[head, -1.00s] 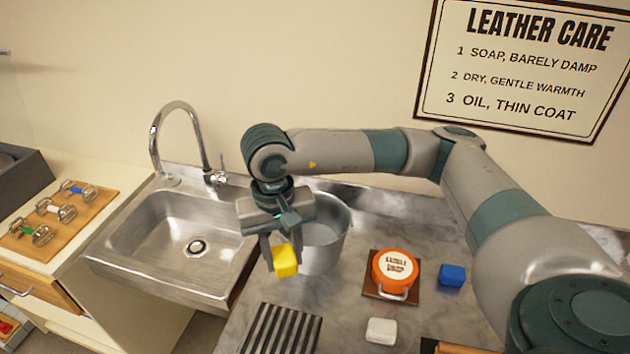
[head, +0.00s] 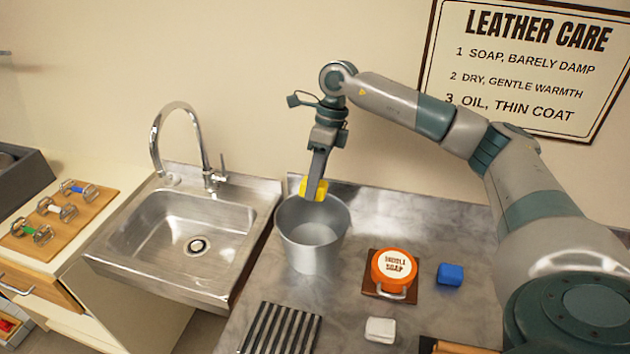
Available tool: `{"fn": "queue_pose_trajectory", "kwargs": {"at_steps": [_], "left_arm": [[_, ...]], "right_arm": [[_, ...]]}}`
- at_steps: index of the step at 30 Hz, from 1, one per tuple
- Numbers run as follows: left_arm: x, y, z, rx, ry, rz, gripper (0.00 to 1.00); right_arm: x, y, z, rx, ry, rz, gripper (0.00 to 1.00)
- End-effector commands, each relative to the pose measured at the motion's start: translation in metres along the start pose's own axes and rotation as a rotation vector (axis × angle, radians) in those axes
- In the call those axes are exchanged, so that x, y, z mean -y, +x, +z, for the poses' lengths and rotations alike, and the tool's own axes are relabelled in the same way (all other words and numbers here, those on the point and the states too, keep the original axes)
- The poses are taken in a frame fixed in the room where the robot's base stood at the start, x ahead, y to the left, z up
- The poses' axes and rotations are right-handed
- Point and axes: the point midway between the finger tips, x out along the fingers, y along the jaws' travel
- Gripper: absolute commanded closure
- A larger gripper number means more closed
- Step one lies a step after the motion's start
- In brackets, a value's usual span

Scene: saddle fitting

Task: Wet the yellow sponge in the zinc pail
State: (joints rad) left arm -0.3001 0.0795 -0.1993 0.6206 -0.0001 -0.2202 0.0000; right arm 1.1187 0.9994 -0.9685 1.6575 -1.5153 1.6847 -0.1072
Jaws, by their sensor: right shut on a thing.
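The yellow sponge (head: 308,188) is held in my right gripper (head: 316,190), which is shut on it. The fingers point down and partly cover the sponge. The zinc pail (head: 312,250) stands upright on the grey counter, right of the sink. The sponge appears at the far side of the pail's mouth, about level with or above the rim; I cannot tell its exact height. The inside of the pail looks plain grey, and I cannot make out a water level. My left gripper is not in view.
An orange saddle soap tin (head: 394,264) sits on a brown board right of the pail, beside a blue block (head: 451,274). A white block (head: 380,330) and a slatted rack (head: 280,330) lie nearer. The sink (head: 190,240) with its tall tap is at left.

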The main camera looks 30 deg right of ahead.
Motion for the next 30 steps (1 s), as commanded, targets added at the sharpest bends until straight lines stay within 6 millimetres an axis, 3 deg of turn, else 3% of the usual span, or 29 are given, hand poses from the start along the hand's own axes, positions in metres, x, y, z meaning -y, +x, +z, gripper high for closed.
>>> {"fn": "queue_pose_trajectory", "kwargs": {"at_steps": [17, 30], "left_arm": [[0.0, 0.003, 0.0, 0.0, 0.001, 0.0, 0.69], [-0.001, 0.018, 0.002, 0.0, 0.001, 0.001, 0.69]], "right_arm": [[0.002, 0.004, -0.001, 0.003, 0.008, 0.0, 0.83], [0.009, 0.032, -0.005, 0.003, 0.009, 0.0, 0.83]]}}
